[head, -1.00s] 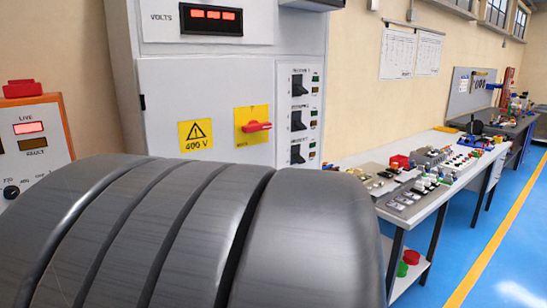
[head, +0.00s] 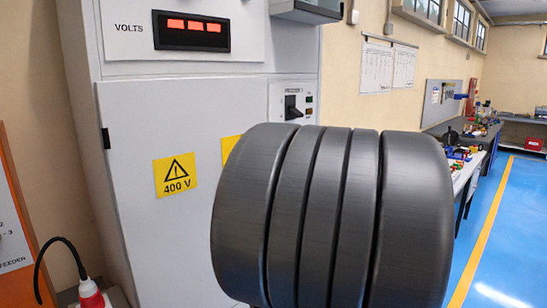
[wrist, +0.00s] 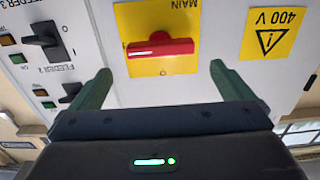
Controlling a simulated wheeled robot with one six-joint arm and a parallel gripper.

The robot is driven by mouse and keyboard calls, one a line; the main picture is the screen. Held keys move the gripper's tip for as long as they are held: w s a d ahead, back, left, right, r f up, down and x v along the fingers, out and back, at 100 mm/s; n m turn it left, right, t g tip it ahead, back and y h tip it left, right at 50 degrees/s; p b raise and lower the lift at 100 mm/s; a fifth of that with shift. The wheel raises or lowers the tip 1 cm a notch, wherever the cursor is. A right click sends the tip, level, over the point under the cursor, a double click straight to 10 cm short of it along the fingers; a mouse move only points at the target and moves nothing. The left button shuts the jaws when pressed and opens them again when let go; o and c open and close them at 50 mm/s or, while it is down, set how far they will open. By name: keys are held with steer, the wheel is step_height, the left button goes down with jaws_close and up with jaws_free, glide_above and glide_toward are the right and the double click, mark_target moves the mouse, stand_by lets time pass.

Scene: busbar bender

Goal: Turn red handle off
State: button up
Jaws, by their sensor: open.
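The red handle (wrist: 160,46) is on a yellow plate (wrist: 185,68) on the grey cabinet front. In the wrist view, which is upside down, the handle lies roughly horizontal. My gripper (wrist: 160,75) is open, its two green fingers apart, one on each side below the handle in that picture. Nothing is between the fingers, and they do not appear to touch the handle. In the head view my dark arm hides the handle; only a sliver of the yellow plate (head: 229,148) shows.
The cabinet (head: 130,220) carries a 400 V warning sign (head: 175,173), a lit volts display (head: 192,27) and a black feeder switch (head: 292,107). Feeder switches (wrist: 45,40) sit close beside the handle. A red plug (head: 92,294) is at lower left. Blue floor (head: 500,230) is open at right.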

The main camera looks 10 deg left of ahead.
steer(key=p+x, duration=0.2)
steer(key=x, duration=0.6)
steer(key=c, duration=1.1)
